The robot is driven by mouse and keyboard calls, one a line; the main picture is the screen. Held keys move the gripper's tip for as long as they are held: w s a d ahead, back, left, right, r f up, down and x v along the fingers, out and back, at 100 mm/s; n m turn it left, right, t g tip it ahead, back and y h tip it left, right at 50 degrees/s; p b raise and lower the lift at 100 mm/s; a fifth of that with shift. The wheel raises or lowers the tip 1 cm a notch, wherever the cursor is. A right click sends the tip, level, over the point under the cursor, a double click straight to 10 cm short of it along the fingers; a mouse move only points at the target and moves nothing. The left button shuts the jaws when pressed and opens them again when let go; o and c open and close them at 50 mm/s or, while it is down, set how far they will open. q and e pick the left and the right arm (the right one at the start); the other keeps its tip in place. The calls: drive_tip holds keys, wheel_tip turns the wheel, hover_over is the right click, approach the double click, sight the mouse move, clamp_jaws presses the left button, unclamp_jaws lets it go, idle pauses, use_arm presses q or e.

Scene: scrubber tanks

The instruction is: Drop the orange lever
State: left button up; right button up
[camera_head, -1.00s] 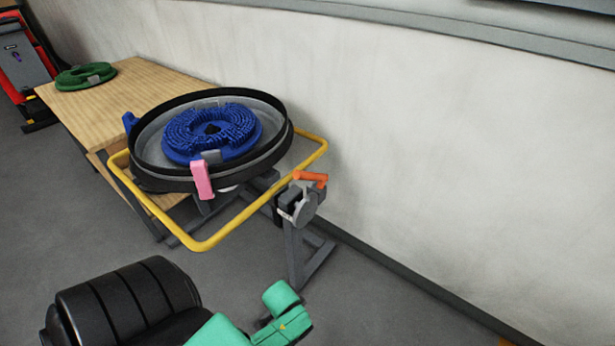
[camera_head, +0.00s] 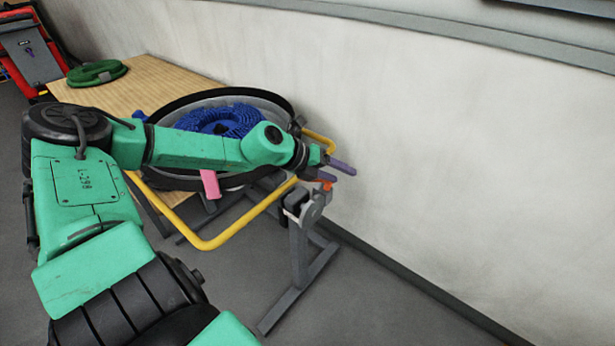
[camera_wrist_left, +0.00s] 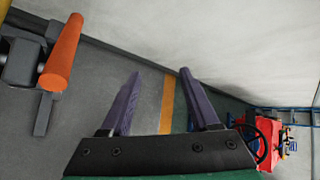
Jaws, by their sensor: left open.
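The orange lever (camera_head: 326,183) sits on the grey bracket (camera_head: 301,205) at the right end of the yellow frame. In the head view my left gripper (camera_head: 342,167) is just above and beyond the lever and hides part of it. In the left wrist view the lever (camera_wrist_left: 63,52) is at the upper left, outside the fingers. The left gripper (camera_wrist_left: 160,98) is open and empty there, with its purple fingers apart. My right gripper is not in view.
A wooden table (camera_head: 150,82) with a green ring (camera_head: 97,73) is behind. The wall (camera_head: 450,150) is close on the right.

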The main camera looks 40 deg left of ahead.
use_arm(q)
drive_tip(key=s+a+r+m+g+y, duration=0.4)
drive_tip(key=s+a+r, duration=0.15)
drive_tip(key=a, duration=0.55)
approach(318, 182)
drive_tip(key=f, duration=0.5)
drive_tip(key=shift+w, duration=0.3)
drive_tip(key=shift+r, duration=0.15)
clamp_jaws()
